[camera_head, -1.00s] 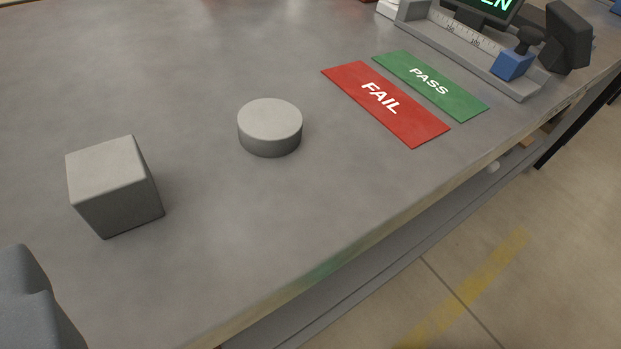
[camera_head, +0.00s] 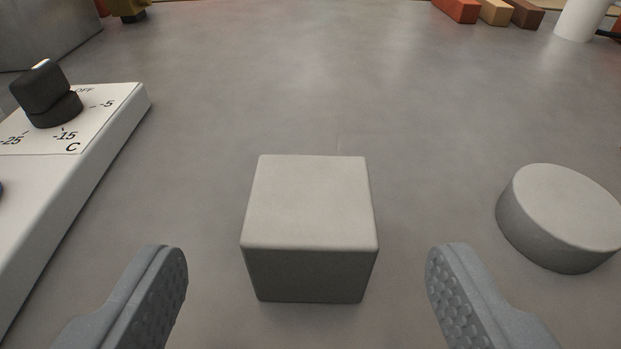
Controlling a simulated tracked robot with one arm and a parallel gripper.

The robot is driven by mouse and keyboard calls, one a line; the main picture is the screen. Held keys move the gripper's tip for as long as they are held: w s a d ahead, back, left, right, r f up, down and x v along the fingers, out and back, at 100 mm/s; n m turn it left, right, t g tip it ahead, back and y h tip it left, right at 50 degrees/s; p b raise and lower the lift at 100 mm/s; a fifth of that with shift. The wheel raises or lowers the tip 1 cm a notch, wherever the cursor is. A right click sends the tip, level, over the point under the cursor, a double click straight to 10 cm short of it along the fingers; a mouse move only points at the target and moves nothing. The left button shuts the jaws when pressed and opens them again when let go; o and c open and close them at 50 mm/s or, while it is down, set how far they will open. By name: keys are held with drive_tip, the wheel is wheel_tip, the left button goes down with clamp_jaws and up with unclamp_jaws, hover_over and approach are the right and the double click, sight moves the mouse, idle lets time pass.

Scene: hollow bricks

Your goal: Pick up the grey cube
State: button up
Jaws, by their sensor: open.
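The grey cube (camera_head: 311,225) sits upright on the grey tabletop in the middle of the view, with its top and near face showing. My gripper (camera_head: 307,280) is open, with one textured finger to the left of the cube and one to the right. Both fingers are apart from the cube, with a clear gap on each side. Nothing is held between them.
A grey round disc (camera_head: 562,217) lies on the table to the right, beyond the right finger. A white control box (camera_head: 75,180) with a black knob (camera_head: 48,95) stands at left. Several coloured blocks (camera_head: 494,12) and a white cylinder (camera_head: 582,18) are at the back right. The table (camera_head: 300,80) behind the cube is clear.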

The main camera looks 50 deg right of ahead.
sight(308, 246)
drive_tip(key=shift+b+x, duration=0.5)
drive_tip(key=shift+x, duration=2.35)
drive_tip(key=shift+r, duration=0.15)
drive_tip(key=c, duration=1.2)
